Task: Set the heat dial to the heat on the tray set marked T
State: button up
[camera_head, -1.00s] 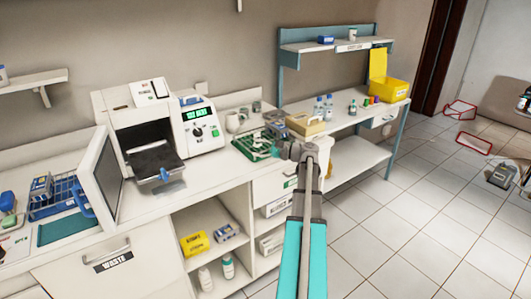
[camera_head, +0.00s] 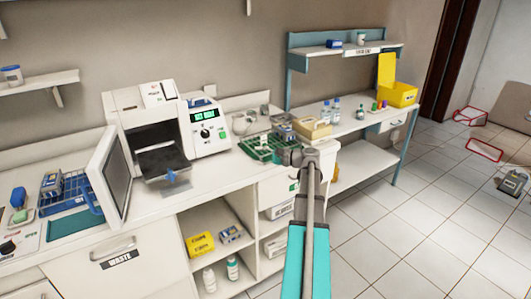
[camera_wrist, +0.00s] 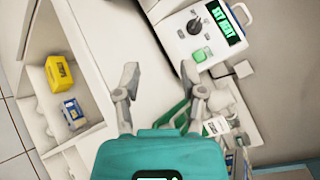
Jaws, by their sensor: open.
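The heat dial (camera_wrist: 193,26) is a dark knob on the white front of the sterilizer's control panel, beside a green-lit display (camera_wrist: 223,22) reading "SET HEAT" and a green button (camera_wrist: 201,54). It also shows in the head view (camera_head: 205,133). My gripper (camera_wrist: 163,82) is open and empty, its fingers apart and clear of the dial. In the head view my gripper (camera_head: 297,158) is at the counter's right part, near a green tray set (camera_head: 258,151). In the wrist view a white tag (camera_wrist: 216,126) lies by green wire; I cannot read a T on it.
The sterilizer door (camera_head: 110,180) stands open to the left, with a dark tray (camera_head: 162,162) at its mouth. A blue rack (camera_head: 67,193) is further left. A beige box (camera_head: 313,128) is behind my gripper. Open shelves below hold a yellow box (camera_head: 199,244).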

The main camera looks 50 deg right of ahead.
jog(key=w+a+f+n+g, duration=0.1)
jog(key=a+f+n+g, duration=0.25)
jog(key=a, duration=0.55)
jog(key=w+a+f+n+g, duration=0.2)
jog(key=a+f+n+g, duration=0.15)
jog(key=a, duration=0.65)
jog(key=w+a+f+n+g, duration=0.1)
jog(key=a+f+n+g, duration=0.2)
jog(key=a, duration=0.6)
jog(key=s+a+f+n+g+h, duration=0.1)
jog(key=s+a+f+n+h, duration=0.1)
jog(key=a, duration=0.4)
jog(key=s+a+f+n+g+h, duration=0.2)
jog(key=s+a+f+n+h, duration=0.1)
jog(key=a, duration=0.4)
jog(key=s+a+f+n+g+h, duration=0.2)
jog(key=s+a+n+h, duration=0.1)
jog(key=s+a+n, duration=0.1)
jog(key=shift+s+a+f+n+h, duration=0.3)
jog(key=shift+s+a+n, duration=0.15)
jog(key=shift+a, duration=0.7)
jog(key=shift+o, duration=0.3)
